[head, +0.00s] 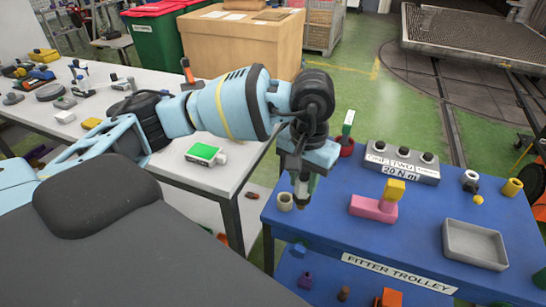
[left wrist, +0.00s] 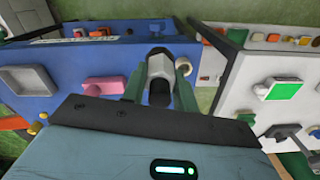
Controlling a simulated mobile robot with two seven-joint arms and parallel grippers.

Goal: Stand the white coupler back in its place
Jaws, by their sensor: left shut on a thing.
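My left gripper (head: 303,184) hangs over the left end of the blue trolley top (head: 335,225), pointing down. It is shut on a piece with a pale whitish-grey body and a black end, which looks like the white coupler (left wrist: 160,91). The left wrist view shows it between the green-sided fingers (left wrist: 160,80). In the head view the gripper hides most of it. A small cream hollow cup (head: 285,201) stands close to the left of the gripper. A white-topped black piece (head: 470,178) stands at the trolley's far right. My right gripper is not in view.
A pink block (head: 373,208) with a yellow block (head: 394,190), a grey tray (head: 474,243) and a grey labelled box (head: 401,162) are on the trolley. A red round holder (head: 346,147) is behind the gripper. A white bench (head: 230,165) stands left, across a gap.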

